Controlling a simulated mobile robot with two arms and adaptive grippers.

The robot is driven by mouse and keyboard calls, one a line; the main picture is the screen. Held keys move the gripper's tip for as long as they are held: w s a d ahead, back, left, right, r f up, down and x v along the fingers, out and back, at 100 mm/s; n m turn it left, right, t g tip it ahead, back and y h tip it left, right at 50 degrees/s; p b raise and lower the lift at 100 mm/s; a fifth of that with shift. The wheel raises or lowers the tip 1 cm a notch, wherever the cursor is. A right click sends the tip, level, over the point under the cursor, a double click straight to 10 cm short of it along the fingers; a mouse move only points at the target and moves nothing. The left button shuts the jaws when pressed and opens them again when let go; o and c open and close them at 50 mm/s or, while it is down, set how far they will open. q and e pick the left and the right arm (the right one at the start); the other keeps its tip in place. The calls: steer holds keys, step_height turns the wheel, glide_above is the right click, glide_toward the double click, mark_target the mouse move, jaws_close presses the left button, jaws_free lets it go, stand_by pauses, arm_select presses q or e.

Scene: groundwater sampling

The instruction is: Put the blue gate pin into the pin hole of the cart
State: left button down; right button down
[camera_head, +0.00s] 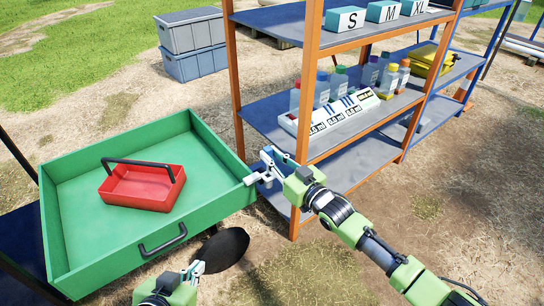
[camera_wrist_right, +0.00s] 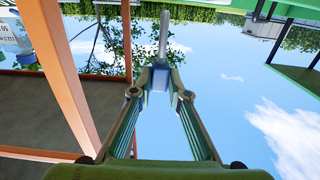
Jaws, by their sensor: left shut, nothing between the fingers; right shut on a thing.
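The green cart (camera_head: 75,240) is an open tray at left with a black handle on its front side. My right gripper (camera_head: 272,165) is just right of that corner, in front of the shelf. My left gripper (camera_head: 196,268) is shut and empty, low in front of the cart.
A red caddy (camera_head: 145,188) lies in the cart's tray. An orange-post shelf (camera_head: 310,90) with bottles, a white rack (camera_head: 330,112) and labelled boxes (camera_head: 345,20) stands close behind my right gripper. Grey-blue crates (camera_head: 195,62) stand behind. Bare ground lies in front.

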arm_select(q)
steer(key=shift+s+a+f+g, duration=0.15)
steer(key=shift+s+f+g, duration=0.2)
steer(key=shift+s, duration=0.2)
steer(key=shift+a, duration=0.1)
stand_by(0.6)
steer(key=shift+s+a+f, duration=0.1)
steer(key=shift+s+f, duration=0.2)
steer(key=shift+s+f+g, duration=0.15)
steer(key=shift+s+g, duration=0.05)
steer(key=shift+g, duration=0.05)
steer(key=shift+w+d+r+t, duration=0.2)
steer(key=shift+w+r+t, duration=0.15)
steer(key=shift+w+r, duration=0.2)
steer(key=shift+w+d+r+t, duration=0.15)
steer(key=shift+w+r+t, duration=0.25)
steer(key=shift+w, duration=0.25)
steer(key=shift+w+r, duration=0.1)
steer(key=shift+w, duration=0.05)
steer(key=shift+w+d+r, duration=0.1)
steer(key=shift+d+r, duration=0.05)
